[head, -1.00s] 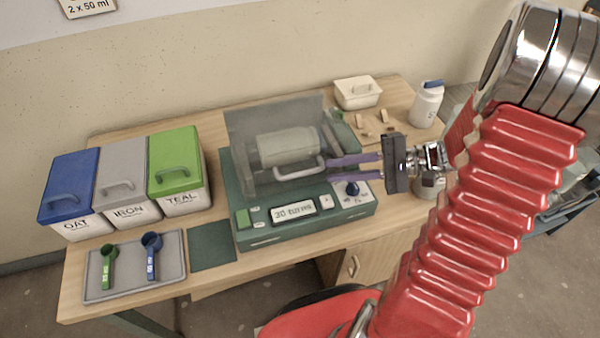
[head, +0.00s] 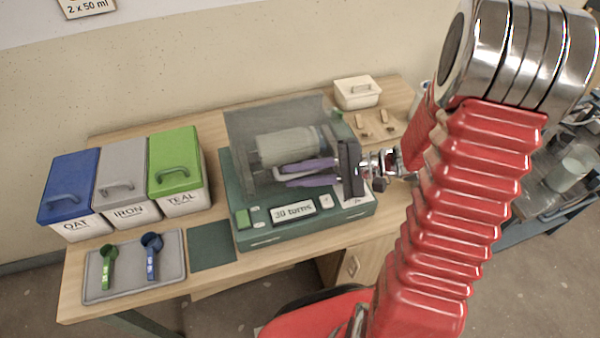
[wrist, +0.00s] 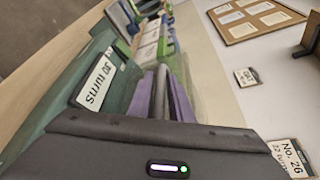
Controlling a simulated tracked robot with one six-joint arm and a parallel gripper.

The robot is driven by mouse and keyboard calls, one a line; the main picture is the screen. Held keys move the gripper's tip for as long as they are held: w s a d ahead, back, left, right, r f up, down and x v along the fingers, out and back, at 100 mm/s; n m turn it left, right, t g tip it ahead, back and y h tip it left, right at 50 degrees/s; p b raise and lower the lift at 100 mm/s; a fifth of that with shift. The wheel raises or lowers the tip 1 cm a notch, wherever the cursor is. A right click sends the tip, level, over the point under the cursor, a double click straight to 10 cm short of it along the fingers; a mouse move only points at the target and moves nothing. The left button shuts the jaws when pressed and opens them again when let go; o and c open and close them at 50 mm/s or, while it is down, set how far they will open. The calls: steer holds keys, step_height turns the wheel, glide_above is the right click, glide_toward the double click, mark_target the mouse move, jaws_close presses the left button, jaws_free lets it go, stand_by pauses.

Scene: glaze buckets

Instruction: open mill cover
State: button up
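The mill (head: 228,190) is a green machine on the bench, with a "30 turns" display. Its see-through grey cover (head: 243,130) is down over a pale drum (head: 285,146). In the wrist view a grey bar, apparently the handle (wrist: 161,88), lies between the two fingers. The gripper's palm hides the mill's right-hand knob.
Lidded bins for oat (head: 70,185), iron (head: 122,180) and teal (head: 176,165) stand left. A tray (head: 172,275) holds a green scoop (head: 109,265) and a blue scoop (head: 151,255). A cream lidded box (head: 357,93) stands behind right.

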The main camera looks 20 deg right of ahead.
jaws_close()
steer(key=shift+d, duration=0.1)
stand_by(0.3)
